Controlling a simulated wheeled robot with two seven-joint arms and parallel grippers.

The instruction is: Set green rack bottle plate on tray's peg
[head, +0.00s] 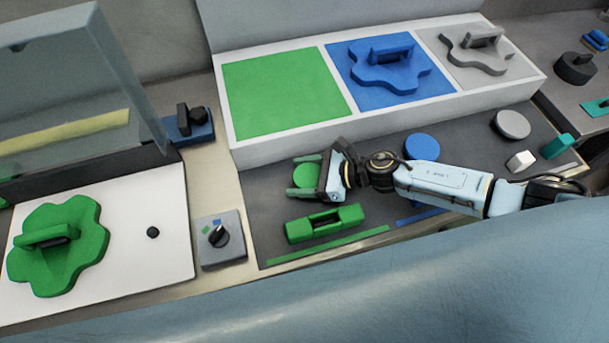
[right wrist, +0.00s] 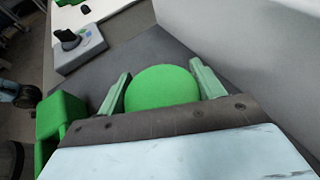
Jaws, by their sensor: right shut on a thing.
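A green flower-shaped plate (head: 80,240) with a raised handle lies on the white tray (head: 120,280) at the left in the head view. A short black peg (head: 153,232) stands bare on that tray, to the right of the plate and apart from it. My right gripper (head: 306,176) is over the dark mat, well to the right of the tray. Its fingers are shut on a green round disc (right wrist: 162,87), one at each side in the right wrist view. Whether the disc touches the mat is unclear. My left gripper is not in view.
The white rack has an empty green bay (head: 285,97), a blue plate (head: 388,68) and a grey plate (head: 478,50). A green block with a slot (head: 324,222) lies near the gripper. A knob box (head: 221,242) stands between tray and mat. A clear panel (head: 80,75) rises behind the tray.

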